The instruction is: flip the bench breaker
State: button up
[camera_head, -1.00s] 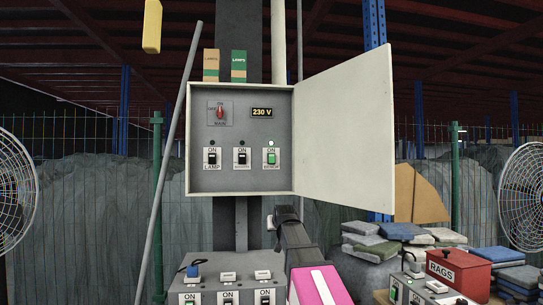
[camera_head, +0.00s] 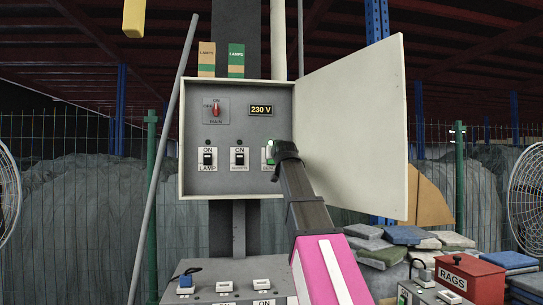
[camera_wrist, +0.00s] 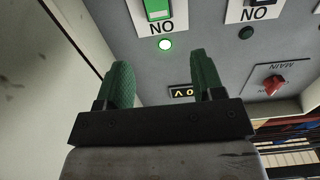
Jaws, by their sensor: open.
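An open grey breaker box (camera_head: 245,185) has three breakers in a row. The left one (camera_head: 208,158) is black and marked LAMP. The middle one (camera_head: 239,158) is black, its label too small to read.
The box door (camera_head: 360,130) stands open close to the right of my arm. Below is a lower switch box (camera_head: 200,299). A grey pole (camera_head: 165,150) leans at the left.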

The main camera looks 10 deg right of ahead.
jog(key=w, duration=0.9)
jog(key=shift+w, duration=0.4)
jog(key=c, duration=0.9)
